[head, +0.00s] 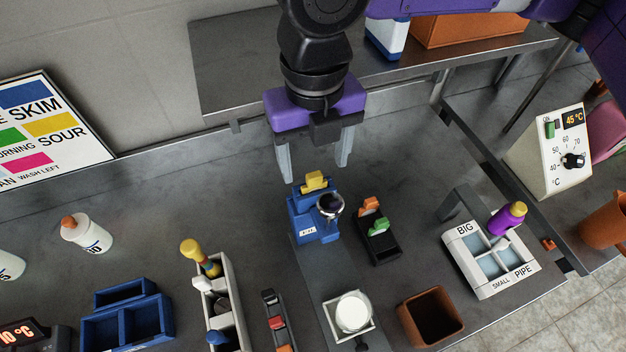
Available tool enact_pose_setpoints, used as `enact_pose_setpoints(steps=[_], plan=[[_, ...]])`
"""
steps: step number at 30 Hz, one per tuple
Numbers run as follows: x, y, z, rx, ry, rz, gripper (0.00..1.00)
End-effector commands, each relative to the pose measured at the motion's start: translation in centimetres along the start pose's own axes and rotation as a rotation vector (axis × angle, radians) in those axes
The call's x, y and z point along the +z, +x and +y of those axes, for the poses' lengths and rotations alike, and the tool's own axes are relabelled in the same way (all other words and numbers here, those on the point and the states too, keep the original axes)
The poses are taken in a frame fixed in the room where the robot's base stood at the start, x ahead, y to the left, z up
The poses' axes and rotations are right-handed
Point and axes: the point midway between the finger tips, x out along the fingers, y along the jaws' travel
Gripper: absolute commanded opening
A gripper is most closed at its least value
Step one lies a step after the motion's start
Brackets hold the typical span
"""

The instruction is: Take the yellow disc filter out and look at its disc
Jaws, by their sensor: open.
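A yellow block-like handle (315,181) stands up from the top of a small blue housing (302,222) with a white label. It looks like the top of the yellow disc filter; any disc below it is hidden in the housing. A round dark, shiny part (330,206) sits at the housing's right front. My gripper (314,170) points down over the housing, its two grey fingers apart, one on each side of the yellow handle. The fingers hold nothing. I cannot tell whether their tips are level with the handle or still above it.
A black rack (383,249) with orange and green pieces stands close right. A white tray (349,318) with a round white lid or dish, a brown bin (431,316) and the BIG/SMALL PIPE box (490,260) lie nearer right. A grey brush caddy (222,300) stands front left.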

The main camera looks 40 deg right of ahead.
Motion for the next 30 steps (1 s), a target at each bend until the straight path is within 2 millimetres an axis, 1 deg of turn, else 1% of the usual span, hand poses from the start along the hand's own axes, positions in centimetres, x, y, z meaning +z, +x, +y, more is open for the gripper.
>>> enact_pose_setpoints(steps=[6,9,12,17,20,24,26,27,30], plan=[[-0.2,2.9,0.1,0.002,0.0,0.005,0.67],[-0.2,3.8,0.1,0.002,0.0,0.003,0.67],[-0.2,4.1,0.1,0.002,-0.001,0.002,0.67],[-0.1,4.1,0.1,0.002,-0.001,0.001,0.67],[-0.1,4.1,0.1,0.002,-0.001,0.001,0.5],[-0.1,4.1,0.1,0.002,-0.002,0.001,0.22],[-0.1,4.1,0.1,0.002,-0.002,0.001,0.1],[-0.1,4.1,0.1,0.002,-0.002,0.001,0.02],[-0.1,4.1,0.1,0.002,-0.002,0.001,0.0]])
